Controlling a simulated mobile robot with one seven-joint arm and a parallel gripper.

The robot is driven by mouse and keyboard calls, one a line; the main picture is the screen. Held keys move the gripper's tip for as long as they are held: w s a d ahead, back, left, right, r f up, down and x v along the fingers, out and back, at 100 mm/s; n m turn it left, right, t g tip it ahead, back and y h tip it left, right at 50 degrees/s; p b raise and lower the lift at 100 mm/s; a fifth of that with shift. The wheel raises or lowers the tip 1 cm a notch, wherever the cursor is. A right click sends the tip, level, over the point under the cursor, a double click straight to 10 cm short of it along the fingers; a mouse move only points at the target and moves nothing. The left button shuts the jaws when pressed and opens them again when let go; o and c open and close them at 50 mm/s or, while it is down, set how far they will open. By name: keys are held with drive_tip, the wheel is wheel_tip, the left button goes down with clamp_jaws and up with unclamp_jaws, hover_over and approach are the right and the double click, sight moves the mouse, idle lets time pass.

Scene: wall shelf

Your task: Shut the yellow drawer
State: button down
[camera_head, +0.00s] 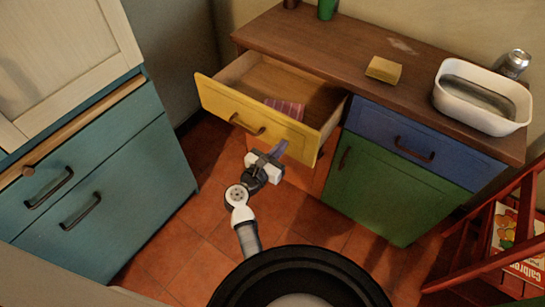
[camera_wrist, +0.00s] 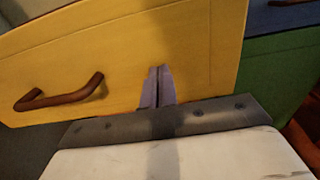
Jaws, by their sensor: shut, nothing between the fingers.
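The yellow drawer (camera_head: 219,99) stands pulled out from the brown-topped cabinet in the head view. A folded pinkish cloth (camera_head: 286,108) lies inside it. Its yellow front fills much of the wrist view (camera_wrist: 200,60), with the brown handle (camera_wrist: 60,93) at the left. My gripper (camera_head: 281,147) is in front of the drawer front, to the right of the handle. Its fingers (camera_wrist: 157,88) are shut together and empty, pointing at the yellow panel. I cannot tell whether the fingertips touch the panel.
The blue drawer (camera_head: 408,140) and green door (camera_head: 381,185) are shut, right of the yellow drawer. A teal cabinet (camera_head: 98,170) stands at the left. A red rack (camera_head: 478,235) stands at the right.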

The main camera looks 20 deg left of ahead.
drive_tip(key=b+x, duration=0.3)
drive_tip(key=x, duration=1.7)
drive_tip(key=shift+w+d+f, duration=0.15)
drive_tip(key=shift+w, duration=0.2)
drive_tip(key=shift+w+d, duration=0.1)
drive_tip(key=shift+w, duration=0.2)
drive_tip(key=shift+w+r, duration=0.1)
drive_tip(key=shift+r, duration=0.2)
